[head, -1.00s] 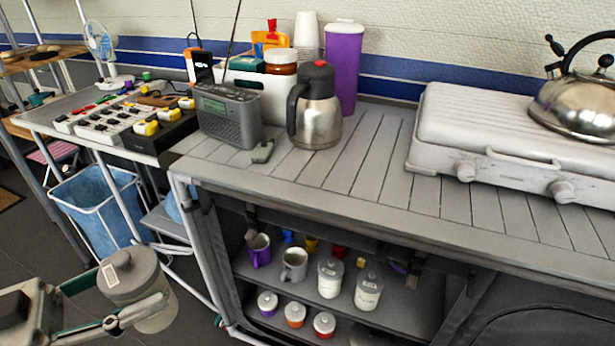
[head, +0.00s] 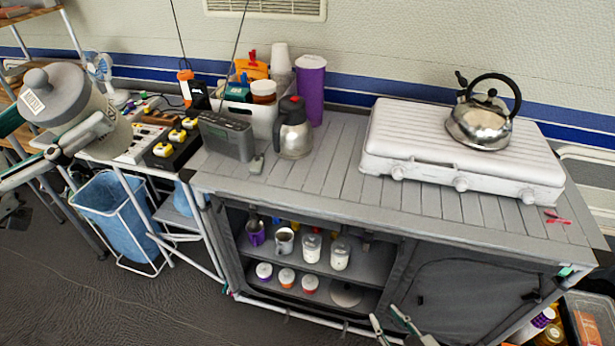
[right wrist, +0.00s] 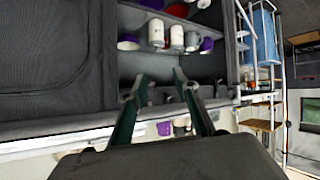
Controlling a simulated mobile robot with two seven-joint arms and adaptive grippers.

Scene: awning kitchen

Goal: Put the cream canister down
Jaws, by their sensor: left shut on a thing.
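The cream canister (head: 108,122) with its grey knobbed lid (head: 52,92) is at the upper left of the head view. It is tilted, lid towards the upper left. My left gripper (head: 80,135) is shut on it and holds it up, in front of the small side table. My right gripper (head: 392,322) shows at the bottom edge of the head view, in front of the counter's cabinet. In the right wrist view its two fingers (right wrist: 160,85) are apart with nothing between them.
The counter (head: 330,170) holds a radio (head: 226,136), a steel jug (head: 294,136), a purple tumbler (head: 311,92) and a white stove (head: 450,160) with a kettle (head: 480,122). Bare slats lie between jug and stove. Shelves below hold mugs and jars. A blue bin (head: 115,215) stands left.

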